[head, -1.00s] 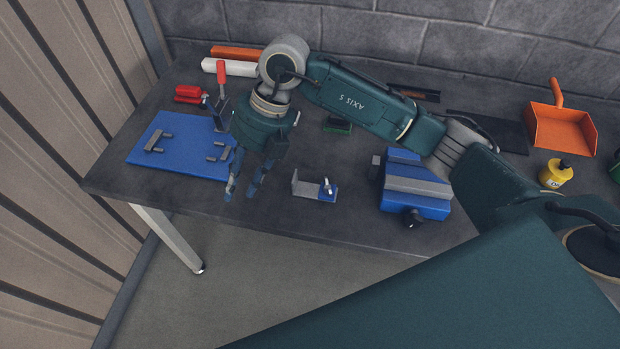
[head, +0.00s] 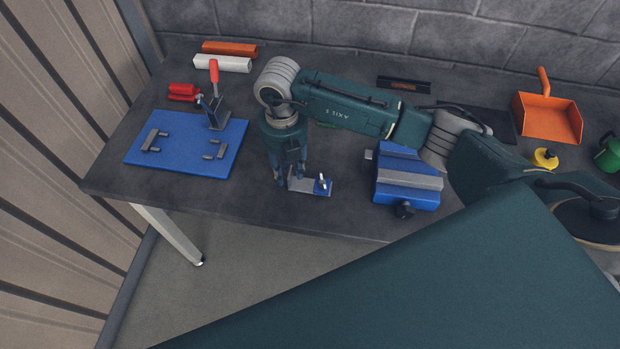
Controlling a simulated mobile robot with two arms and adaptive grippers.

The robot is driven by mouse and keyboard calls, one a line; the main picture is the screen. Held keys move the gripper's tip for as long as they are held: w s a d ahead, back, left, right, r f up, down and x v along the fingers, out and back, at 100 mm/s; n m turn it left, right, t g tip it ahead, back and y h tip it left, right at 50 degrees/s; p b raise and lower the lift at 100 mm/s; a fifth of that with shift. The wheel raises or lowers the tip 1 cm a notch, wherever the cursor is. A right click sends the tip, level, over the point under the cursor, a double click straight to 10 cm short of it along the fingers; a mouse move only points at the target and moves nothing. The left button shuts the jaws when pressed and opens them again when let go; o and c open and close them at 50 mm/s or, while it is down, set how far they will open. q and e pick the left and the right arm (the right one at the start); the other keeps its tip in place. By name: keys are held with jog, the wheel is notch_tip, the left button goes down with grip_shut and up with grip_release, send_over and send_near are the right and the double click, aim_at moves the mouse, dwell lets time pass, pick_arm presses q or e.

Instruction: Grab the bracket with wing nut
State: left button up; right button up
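The bracket with wing nut (head: 309,188) lies near the front edge of the table. It is a grey angled plate with an upright end at the left and a small blue block with a metal wing nut (head: 322,184) at the right. My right gripper (head: 291,181) points down at the bracket's upright left end, one finger on each side of it as far as I can see. The fingers are apart, and they hide part of the upright end; contact cannot be told. My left gripper is not in view.
A blue fixture plate (head: 186,160) with a red-handled clamp (head: 214,90) lies left. A blue-and-grey vise (head: 408,185) stands right of the bracket. An orange dustpan (head: 548,117), a yellow container (head: 545,159) and a green can (head: 608,155) are farther right. Bare table lies between plate and bracket.

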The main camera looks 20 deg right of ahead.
jog(key=shift+f, duration=0.95)
jog(key=shift+c, duration=0.5)
grip_shut()
jog(key=shift+w+r, duration=0.1)
